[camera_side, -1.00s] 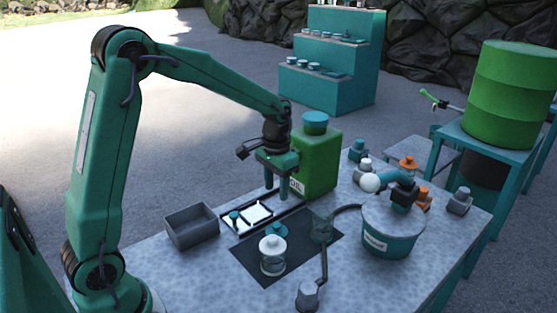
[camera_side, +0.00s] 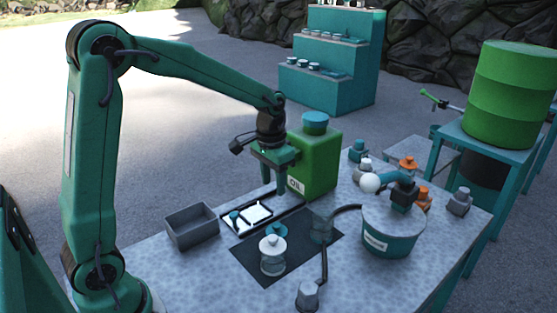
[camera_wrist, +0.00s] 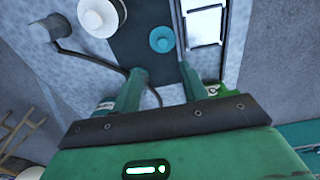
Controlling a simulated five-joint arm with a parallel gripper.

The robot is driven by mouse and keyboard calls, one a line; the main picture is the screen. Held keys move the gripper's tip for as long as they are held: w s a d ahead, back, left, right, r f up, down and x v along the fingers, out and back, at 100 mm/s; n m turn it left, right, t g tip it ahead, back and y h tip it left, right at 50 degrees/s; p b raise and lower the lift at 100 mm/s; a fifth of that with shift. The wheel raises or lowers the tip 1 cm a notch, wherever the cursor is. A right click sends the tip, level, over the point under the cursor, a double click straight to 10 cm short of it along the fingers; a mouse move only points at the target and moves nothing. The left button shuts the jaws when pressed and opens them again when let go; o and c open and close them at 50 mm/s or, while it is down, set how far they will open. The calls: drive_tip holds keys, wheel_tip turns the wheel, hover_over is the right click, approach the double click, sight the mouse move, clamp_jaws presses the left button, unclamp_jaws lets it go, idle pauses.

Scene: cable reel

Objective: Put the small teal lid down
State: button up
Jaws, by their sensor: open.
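The small teal lid (camera_side: 276,229) rests on the dark mat, just behind the white-lidded jar in the side view. In the wrist view the lid (camera_wrist: 162,40) is a round teal disc with a lighter knob, lying flat near the mat's edge. My gripper (camera_side: 274,187) is open and empty, its fingers pointing down above the mat. In the wrist view the open fingertips (camera_wrist: 161,72) are apart from the lid, which shows beyond the gap between them.
A white tray (camera_side: 258,214) with a dark frame lies behind the mat, with a grey bin (camera_side: 191,228) to its left. A green oil can (camera_side: 317,165) stands close behind the gripper.

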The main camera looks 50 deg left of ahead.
drive_tip(key=s+d+r+t, duration=0.2)
drive_tip(key=s+r, duration=0.2)
drive_tip(key=s, duration=0.5)
drive_tip(key=s+d+r+t, duration=0.2)
drive_tip(key=s+r, duration=0.3)
drive_tip(key=s, duration=0.5)
drive_tip(key=shift+t, duration=0.6)
